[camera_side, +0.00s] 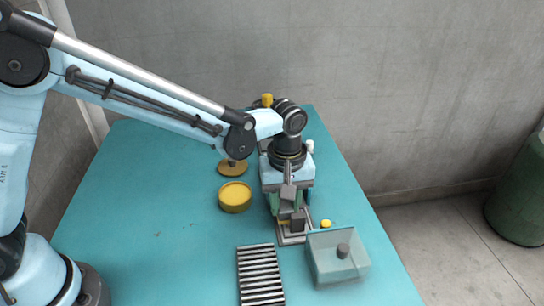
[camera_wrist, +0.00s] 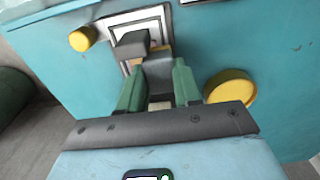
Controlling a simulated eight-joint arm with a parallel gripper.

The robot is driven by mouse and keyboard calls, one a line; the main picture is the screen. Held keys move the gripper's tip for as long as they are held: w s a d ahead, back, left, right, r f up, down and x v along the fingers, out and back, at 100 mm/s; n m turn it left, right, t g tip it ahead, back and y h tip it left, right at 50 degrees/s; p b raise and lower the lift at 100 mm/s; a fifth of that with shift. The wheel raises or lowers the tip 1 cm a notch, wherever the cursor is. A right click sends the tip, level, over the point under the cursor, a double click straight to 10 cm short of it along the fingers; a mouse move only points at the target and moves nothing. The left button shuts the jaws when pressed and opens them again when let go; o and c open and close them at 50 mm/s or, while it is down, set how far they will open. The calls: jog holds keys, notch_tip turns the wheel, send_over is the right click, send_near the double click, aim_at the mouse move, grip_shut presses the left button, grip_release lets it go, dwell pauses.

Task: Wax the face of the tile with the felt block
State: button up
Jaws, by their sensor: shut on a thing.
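My gripper (camera_side: 287,207) has green fingers and is shut on a dark grey block, taken as the felt block (camera_side: 298,221), near the table's right side. In the wrist view the fingers (camera_wrist: 159,70) close around the block (camera_wrist: 131,46). The tile (camera_side: 294,239) is pale with a grey frame and lies flat under the block; in the wrist view its framed edge (camera_wrist: 150,19) shows beyond it. The block covers part of the tile's face. I cannot tell whether block and tile touch. A tan patch shows beside the block.
The left tabletop is clear.

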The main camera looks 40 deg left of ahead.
jog(key=shift+s+a, duration=0.4)
jog(key=shift+w+d, duration=2.15)
jog(key=shift+d, duration=0.05)
notch_tip(320, 180, up, 8)
jog(key=shift+r, duration=0.1)
